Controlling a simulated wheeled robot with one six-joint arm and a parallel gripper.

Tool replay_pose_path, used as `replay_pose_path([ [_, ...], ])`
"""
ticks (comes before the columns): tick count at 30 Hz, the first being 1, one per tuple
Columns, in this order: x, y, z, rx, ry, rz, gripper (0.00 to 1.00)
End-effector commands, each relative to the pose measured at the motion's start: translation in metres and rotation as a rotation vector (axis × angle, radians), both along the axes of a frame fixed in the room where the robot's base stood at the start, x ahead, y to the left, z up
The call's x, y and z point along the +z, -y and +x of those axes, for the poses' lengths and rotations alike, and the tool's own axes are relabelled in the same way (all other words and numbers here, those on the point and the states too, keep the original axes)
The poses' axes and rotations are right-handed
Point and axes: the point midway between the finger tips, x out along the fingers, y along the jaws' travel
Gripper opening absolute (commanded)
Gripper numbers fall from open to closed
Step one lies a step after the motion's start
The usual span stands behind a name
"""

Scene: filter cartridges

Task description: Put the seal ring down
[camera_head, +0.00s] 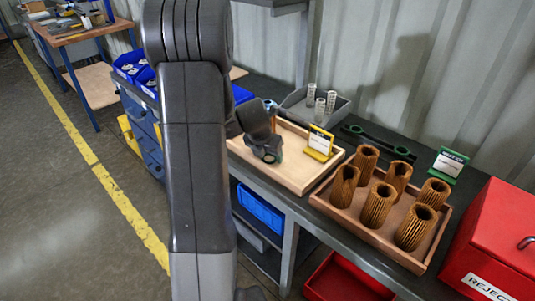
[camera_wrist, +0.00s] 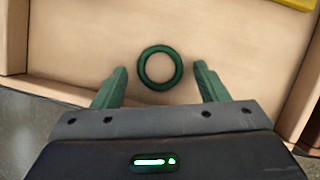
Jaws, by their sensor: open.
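The seal ring (camera_wrist: 142,68) is a dark green ring lying flat on the pale wooden floor of a shallow tray (camera_wrist: 60,40) in the wrist view. My gripper (camera_wrist: 160,72) is open, with one green finger on each side of the ring and a gap between each finger and the ring. In the head view my gripper (camera_head: 268,155) is over the left part of the light wooden tray (camera_head: 300,180). The ring cannot be made out there.
A yellow sign (camera_head: 320,142) stands in the tray's right part. A brown tray (camera_head: 400,258) with several pleated cartridges is to the right, then a red reject box (camera_head: 500,235). A grey bin (camera_head: 298,107) with clear cylinders and a green tool (camera_head: 378,142) lie behind.

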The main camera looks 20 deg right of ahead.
Motion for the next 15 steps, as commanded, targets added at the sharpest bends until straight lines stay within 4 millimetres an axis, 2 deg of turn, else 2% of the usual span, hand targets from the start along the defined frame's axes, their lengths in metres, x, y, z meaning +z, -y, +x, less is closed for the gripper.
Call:
replay_pose_path([
  [5,0.014,-0.003,-0.002,0.000,0.003,-0.002,0.67],
  [15,0.075,-0.022,-0.018,0.001,0.005,-0.002,0.67],
])
